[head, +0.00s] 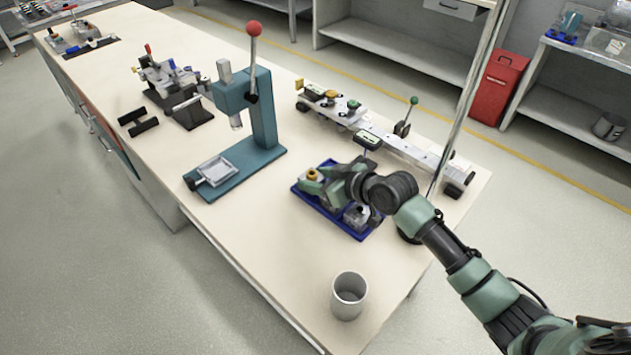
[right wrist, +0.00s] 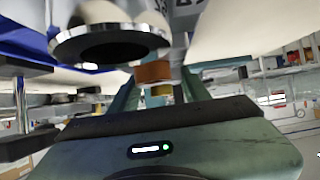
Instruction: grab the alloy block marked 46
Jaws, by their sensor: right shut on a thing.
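My right gripper (head: 318,184) is low over a blue tray (head: 362,237) on the bench, its arm coming in from the right. The marking is too cropped to read for certain. A copper-coloured piece (right wrist: 153,72) and a yellow piece (right wrist: 161,90) show between the fingers. My left gripper is out of view.
A teal press (head: 262,115) with a red-knobbed lever stands left of the tray. Behind the tray runs a long rail fixture (head: 410,150) with a green-knobbed lever. A grey cup (head: 348,296) stands near the front edge. The bench between cup and press is clear.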

